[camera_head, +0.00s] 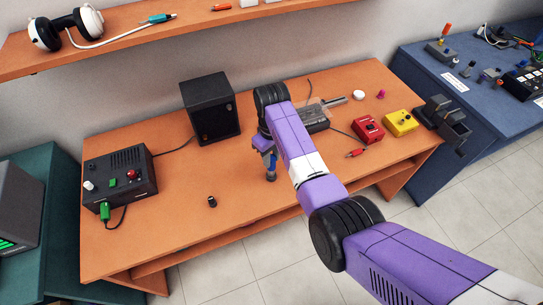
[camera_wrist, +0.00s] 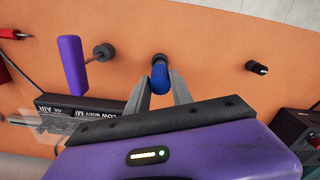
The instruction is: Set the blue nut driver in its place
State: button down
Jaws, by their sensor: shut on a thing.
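The blue nut driver (camera_wrist: 160,80) is between my gripper's two fingers (camera_wrist: 160,92) in the wrist view, seen from above by its handle. A dark round piece shows at its far end. In the head view the blue driver (camera_head: 271,160) hangs below my gripper (camera_head: 268,148), roughly upright, over the front middle of the orange table. I cannot tell whether its lower end touches the tabletop. In the wrist view a purple handle (camera_wrist: 72,62) with a thin shaft and a dark round foot (camera_wrist: 103,52) stands to its left. The driver's place cannot be made out for certain.
A small black knob (camera_head: 212,201) lies left of my gripper. A black speaker (camera_head: 210,108) and a control box (camera_head: 120,178) stand further left. Red (camera_head: 368,129) and yellow (camera_head: 401,122) boxes are right. Dark grey holders (camera_head: 442,122) sit at the table's right edge.

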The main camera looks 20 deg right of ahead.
jog(key=shift+f, duration=0.4)
jog(key=c, duration=1.1)
grip_release()
jog(key=shift+o, duration=0.2)
jog(key=shift+r+b, duration=0.6)
jog(key=shift+r, duration=3.3)
